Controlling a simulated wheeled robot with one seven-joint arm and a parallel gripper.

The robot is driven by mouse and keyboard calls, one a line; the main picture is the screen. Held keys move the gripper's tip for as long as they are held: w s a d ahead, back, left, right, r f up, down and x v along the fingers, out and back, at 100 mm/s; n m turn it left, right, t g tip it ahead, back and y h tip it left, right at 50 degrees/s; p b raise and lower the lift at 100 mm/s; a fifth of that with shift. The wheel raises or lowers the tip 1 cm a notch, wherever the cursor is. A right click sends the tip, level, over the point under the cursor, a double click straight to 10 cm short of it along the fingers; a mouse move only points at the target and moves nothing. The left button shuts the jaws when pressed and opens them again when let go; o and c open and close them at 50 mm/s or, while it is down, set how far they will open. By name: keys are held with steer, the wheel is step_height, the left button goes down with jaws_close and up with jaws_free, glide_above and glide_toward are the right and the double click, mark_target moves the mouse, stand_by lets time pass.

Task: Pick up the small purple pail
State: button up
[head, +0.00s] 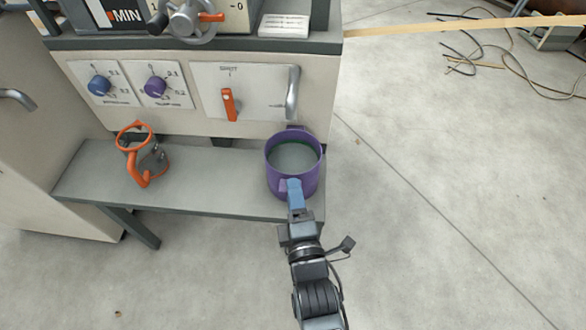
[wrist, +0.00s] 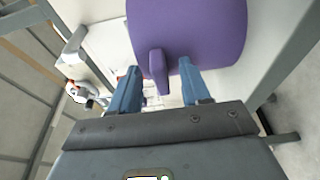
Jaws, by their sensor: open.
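The small purple pail (head: 273,182) stands upright at the right end of a grey shelf (head: 215,184). Its open top shows a grey inside. In the wrist view the purple pail wall (wrist: 205,25) fills the upper middle, with a purple tab or handle (wrist: 157,70) sticking out from it towards me. My gripper (wrist: 157,75) is open, with a blue finger on either side of that tab. In the head view my gripper (head: 294,183) reaches the near side of the pail from below. I cannot tell whether a finger touches the tab.
An orange-and-grey holder (head: 139,165) stands left on the shelf. Above are a blue knob (head: 99,85), a purple knob (head: 154,87), an orange lever (head: 228,104) and a metal handle (head: 292,92).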

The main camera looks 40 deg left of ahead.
steer(key=shift+w+a, duration=0.15)
jaws_close()
stand_by(0.4)
stand_by(0.9)
steer(key=shift+r, duration=0.15)
